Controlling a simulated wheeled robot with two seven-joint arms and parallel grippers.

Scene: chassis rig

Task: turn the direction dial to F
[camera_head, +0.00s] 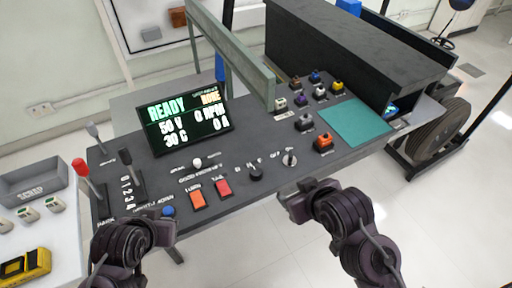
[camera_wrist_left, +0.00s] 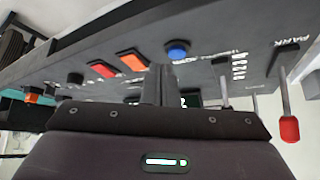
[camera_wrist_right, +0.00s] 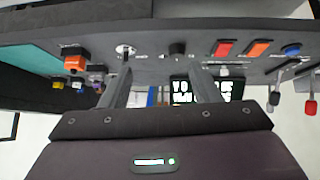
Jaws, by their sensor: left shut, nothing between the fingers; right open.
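The direction dial (camera_head: 255,173) is a small black knob on the front of the dark console, with small white letters behind it. It also shows in the right wrist view (camera_wrist_right: 177,47) and the left wrist view (camera_wrist_left: 75,78). Its pointing direction is too small to tell. My right gripper (camera_head: 295,188) is open and empty at the console's front edge, right of the dial and apart from it. Its spread fingers show in the right wrist view (camera_wrist_right: 162,92). My left gripper (camera_wrist_left: 158,88) is shut and empty, near the blue button (camera_head: 168,211) at the front left.
A silver key-like switch (camera_head: 289,158) stands right of the dial. Orange (camera_head: 197,199) and red (camera_head: 223,187) buttons lie to its left. A display (camera_head: 188,125) reading READY stands behind. Levers (camera_head: 82,172) rise at the left, and several coloured switches (camera_head: 323,143) stand at the right.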

